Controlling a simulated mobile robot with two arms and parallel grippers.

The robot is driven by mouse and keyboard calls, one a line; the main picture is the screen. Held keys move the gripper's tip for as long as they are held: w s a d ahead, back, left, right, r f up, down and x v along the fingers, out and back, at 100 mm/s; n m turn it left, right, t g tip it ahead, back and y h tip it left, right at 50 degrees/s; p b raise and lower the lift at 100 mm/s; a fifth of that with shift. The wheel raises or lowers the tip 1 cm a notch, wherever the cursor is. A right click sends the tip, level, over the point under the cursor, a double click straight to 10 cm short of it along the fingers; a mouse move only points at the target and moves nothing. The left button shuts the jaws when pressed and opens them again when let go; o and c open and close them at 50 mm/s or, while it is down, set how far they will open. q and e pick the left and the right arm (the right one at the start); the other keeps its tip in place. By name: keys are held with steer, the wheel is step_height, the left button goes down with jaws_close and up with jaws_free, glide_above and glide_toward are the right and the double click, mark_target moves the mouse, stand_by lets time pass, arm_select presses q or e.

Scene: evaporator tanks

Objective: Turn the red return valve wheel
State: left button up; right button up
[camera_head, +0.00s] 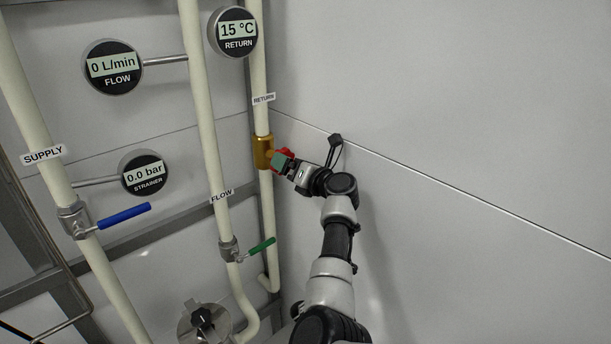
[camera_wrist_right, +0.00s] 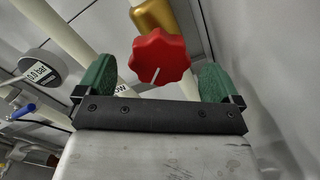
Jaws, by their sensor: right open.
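The red return valve wheel (camera_wrist_right: 160,57) is lobed, with a white mark on its face. It sits on the brass valve body (camera_head: 263,152) of the pipe labelled RETURN. In the head view the wheel (camera_head: 284,153) is partly hidden by my right gripper (camera_head: 281,162). In the right wrist view my right gripper (camera_wrist_right: 158,80) is open, its green fingers on either side of the wheel's lower part. I cannot tell whether a finger touches the wheel. My left gripper is not in view.
The blue supply lever (camera_head: 124,215) and green flow lever (camera_head: 261,246) stand left of my right arm. Gauges read 15 °C on the return gauge (camera_head: 237,31), 0 L/min on the flow gauge (camera_head: 113,67) and 0.0 bar on the strainer gauge (camera_head: 145,174). A bare wall (camera_head: 450,110) lies to the right.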

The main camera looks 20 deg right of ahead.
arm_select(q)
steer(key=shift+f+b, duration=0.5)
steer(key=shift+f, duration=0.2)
arm_select(e)
steer(key=shift+v, duration=2.4)
steer(key=shift+f, duration=0.15)
